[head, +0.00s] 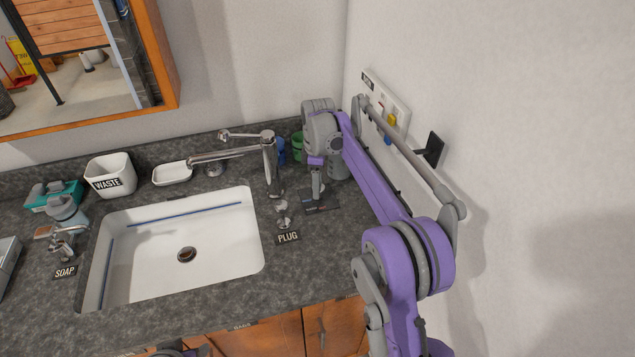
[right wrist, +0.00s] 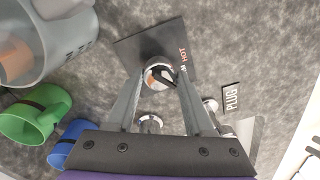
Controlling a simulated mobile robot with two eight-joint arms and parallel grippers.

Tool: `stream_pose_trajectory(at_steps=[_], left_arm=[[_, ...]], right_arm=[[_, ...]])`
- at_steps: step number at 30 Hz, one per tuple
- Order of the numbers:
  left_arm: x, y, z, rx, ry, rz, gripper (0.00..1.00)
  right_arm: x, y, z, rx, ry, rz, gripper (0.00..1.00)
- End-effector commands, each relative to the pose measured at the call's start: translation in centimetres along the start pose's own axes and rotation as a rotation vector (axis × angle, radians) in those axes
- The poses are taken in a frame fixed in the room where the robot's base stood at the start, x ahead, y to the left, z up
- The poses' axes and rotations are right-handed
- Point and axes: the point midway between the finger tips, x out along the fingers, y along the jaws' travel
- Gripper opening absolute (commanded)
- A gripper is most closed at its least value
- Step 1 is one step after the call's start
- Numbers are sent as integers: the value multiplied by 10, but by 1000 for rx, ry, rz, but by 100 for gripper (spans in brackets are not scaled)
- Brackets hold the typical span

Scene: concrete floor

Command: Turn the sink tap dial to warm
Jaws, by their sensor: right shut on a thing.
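The tap dial (right wrist: 160,75) is a round chrome knob with a dark pointer on top, standing on a black label plate (right wrist: 130,46). The word HOT and part of another word show on the plate; the rest is covered. My right gripper (right wrist: 159,79) has one finger on each side of the dial and is shut on it. In the head view, my right gripper (head: 317,190) points down at the black plate (head: 323,208), right of the sink tap (head: 269,160). The tap's long spout reaches left over the sink (head: 225,228).
A plug knob (head: 282,212) with a PLUG label (head: 288,238) sits left of the dial. Green (right wrist: 35,115) and blue (right wrist: 65,145) mugs and a grey container (right wrist: 45,45) stand close by. The wall with a socket panel (head: 387,105) is close on the right.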

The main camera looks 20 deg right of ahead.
Motion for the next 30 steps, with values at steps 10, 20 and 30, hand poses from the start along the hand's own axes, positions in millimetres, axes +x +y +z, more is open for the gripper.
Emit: stream_pose_trajectory(at_steps=[10, 20, 30], left_arm=[[-3, 0, -3, 0, 2, 0, 50], [-3, 0, -3, 0, 2, 0, 50], [-3, 0, -3, 0, 2, 0, 50]], right_arm=[[-2, 2, 1, -105, -4, 7, 0], [-2, 2, 1, -115, -4, 8, 0], [-1, 1, 1, -114, -4, 5, 79]])
